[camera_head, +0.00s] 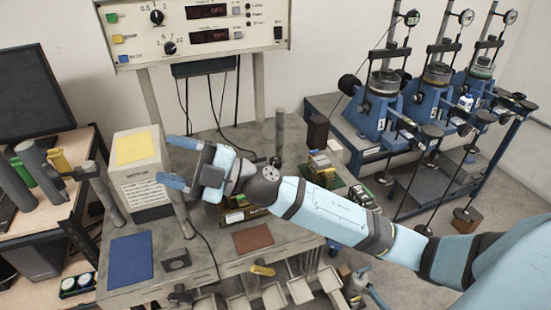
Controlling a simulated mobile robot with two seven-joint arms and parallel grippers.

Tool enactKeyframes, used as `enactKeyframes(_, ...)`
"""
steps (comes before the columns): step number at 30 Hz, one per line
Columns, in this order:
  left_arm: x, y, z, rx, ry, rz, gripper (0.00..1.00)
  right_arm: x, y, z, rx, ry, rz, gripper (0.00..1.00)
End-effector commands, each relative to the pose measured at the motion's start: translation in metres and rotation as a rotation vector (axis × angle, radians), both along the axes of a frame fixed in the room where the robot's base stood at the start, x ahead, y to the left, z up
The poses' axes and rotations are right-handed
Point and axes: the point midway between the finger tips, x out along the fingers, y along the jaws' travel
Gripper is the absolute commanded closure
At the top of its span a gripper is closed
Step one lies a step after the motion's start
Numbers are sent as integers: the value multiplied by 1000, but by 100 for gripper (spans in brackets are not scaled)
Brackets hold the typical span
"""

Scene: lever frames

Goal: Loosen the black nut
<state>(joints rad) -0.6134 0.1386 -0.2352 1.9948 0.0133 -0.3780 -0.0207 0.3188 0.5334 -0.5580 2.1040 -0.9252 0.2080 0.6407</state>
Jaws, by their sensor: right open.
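My right gripper (170,160) reaches in from the right across the middle of the bench. It is open, its two light blue fingers pointing left, with nothing visible between them. The fingers are near a grey post and the right side of a pale box. No small black nut can be made out with certainty. A round black knob (350,84) shows on the left side of the nearest blue lever frame (378,105), at the back right, well away from the gripper. My left gripper is not in view.
The pale box with a yellow top (138,147) stands left of the gripper. A control panel (195,28) is above the bench (130,290). A blue mat (131,258) and brown mat (253,237) lie in front. Several lever frames stand on the blue side table.

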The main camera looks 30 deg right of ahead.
Motion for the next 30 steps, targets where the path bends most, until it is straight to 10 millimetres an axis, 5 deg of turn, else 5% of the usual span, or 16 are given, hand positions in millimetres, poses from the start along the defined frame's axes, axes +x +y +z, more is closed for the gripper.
enactKeyframes(4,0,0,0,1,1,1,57,0,16,-12,-388,-153,281,40)
enactKeyframes(8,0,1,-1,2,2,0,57,13,-9,-43,-798,-154,452,40)
enactKeyframes(12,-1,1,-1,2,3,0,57,43,-81,-64,-1268,-14,520,40)
enactKeyframes(18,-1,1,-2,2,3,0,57,73,-202,-47,-1755,322,434,40)
enactKeyframes(24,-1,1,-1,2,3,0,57,76,-257,-28,-1925,520,354,40)
enactKeyframes(30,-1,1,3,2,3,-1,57,75,-261,-44,-1936,538,352,40)
